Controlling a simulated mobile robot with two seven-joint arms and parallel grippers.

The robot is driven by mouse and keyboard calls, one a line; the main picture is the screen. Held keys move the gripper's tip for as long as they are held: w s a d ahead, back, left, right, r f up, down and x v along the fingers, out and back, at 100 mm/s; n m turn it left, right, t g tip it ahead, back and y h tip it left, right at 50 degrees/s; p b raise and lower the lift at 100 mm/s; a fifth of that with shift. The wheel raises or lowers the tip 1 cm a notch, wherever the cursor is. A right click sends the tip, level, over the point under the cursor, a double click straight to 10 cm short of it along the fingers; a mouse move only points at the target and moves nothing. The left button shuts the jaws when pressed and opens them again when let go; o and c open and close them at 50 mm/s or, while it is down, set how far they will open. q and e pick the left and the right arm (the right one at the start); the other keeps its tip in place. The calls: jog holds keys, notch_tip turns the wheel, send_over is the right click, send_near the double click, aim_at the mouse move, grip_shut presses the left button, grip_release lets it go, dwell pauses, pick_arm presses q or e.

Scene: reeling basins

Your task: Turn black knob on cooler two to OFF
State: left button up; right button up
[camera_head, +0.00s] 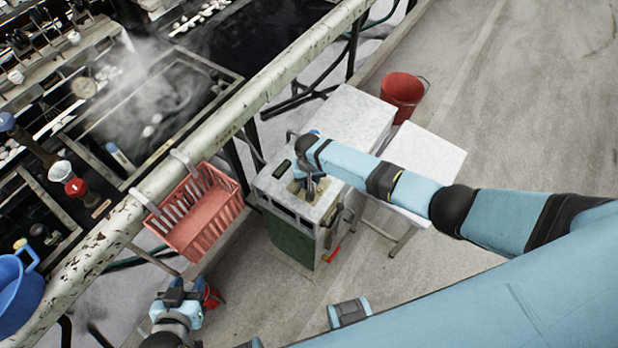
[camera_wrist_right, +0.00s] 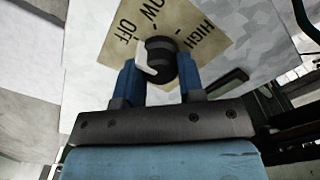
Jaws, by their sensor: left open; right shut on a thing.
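A cooler box (camera_head: 292,241) with a pale top and dark green front stands at the middle of the head view. My right gripper (camera_head: 308,186) reaches down onto its top from the right and hides the knob there. In the right wrist view, the black knob (camera_wrist_right: 158,50) has a white pointer and sits on a tan label plate (camera_wrist_right: 207,27) reading LOW, OFF and HIGH. The pointer is on the OFF side; its exact setting is unclear. My right gripper (camera_wrist_right: 161,76) is shut on the knob, one blue finger each side. My left gripper (camera_head: 184,290) is open at lower left, away from the cooler.
A red basket (camera_head: 200,217) hangs from the worn rail (camera_head: 262,92) left of the cooler. A white box (camera_head: 350,118) and white table (camera_head: 430,158) stand behind it, near a red bucket (camera_head: 402,94). Steaming basins (camera_head: 150,95) lie beyond the rail. Floor at upper right is clear.

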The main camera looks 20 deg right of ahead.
jog(key=o, duration=0.9)
jog(key=shift+r+p, duration=0.7)
jog(key=shift+r, duration=6.2)
jog(key=shift+s, duration=0.1)
